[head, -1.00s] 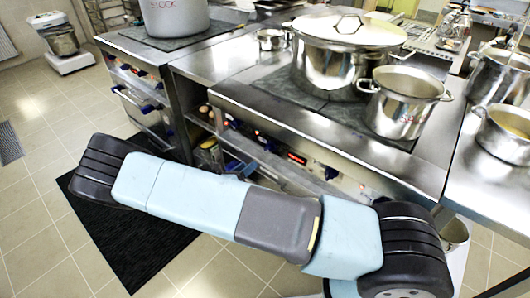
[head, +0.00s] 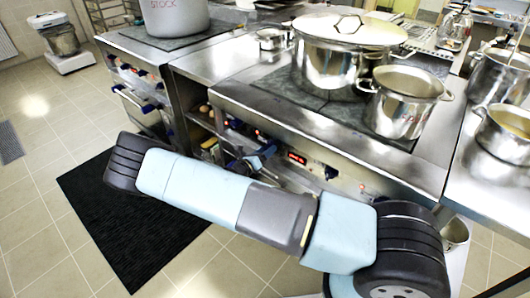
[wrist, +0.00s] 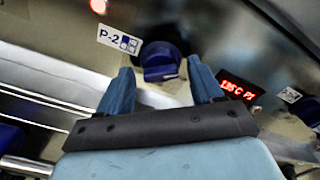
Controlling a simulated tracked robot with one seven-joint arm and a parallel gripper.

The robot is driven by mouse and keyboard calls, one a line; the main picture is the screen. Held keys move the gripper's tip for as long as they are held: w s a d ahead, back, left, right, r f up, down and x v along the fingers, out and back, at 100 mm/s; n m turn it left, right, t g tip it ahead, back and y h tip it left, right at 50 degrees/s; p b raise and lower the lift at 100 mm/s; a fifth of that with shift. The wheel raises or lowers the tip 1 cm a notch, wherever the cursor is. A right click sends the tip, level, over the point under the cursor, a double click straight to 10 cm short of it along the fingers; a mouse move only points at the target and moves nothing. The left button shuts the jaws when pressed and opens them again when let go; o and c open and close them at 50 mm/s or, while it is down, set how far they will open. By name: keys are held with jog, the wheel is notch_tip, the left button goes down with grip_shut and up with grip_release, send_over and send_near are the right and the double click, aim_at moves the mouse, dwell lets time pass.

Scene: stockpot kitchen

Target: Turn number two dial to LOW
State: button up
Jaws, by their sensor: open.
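The blue dial (wrist: 160,62) beside the P-2 label (wrist: 119,41) is on the steel stove front in the wrist view. My gripper (wrist: 159,66) is open, with one blue finger to each side of the dial. Whether the fingertips touch the dial I cannot tell. In the head view my gripper (head: 266,150) is at the stove's front panel, left of the red display, and the dial there is not clearly visible. The dial's pointer position and any LOW mark are too small to read.
A red digital display (wrist: 237,87) is right of the dial, and a red lamp (wrist: 99,6) glows at upper left. Another dial (head: 330,172) is farther right on the panel. A big lidded pot (head: 335,70) and smaller pot (head: 402,105) stand on the stove. A black mat (head: 140,225) covers the floor.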

jog(key=shift+c, duration=0.2)
jog(key=c, duration=1)
jog(key=shift+m, duration=0.4)
jog(key=m, duration=0.9)
jog(key=shift+m, duration=0.6)
jog(key=o, duration=1)
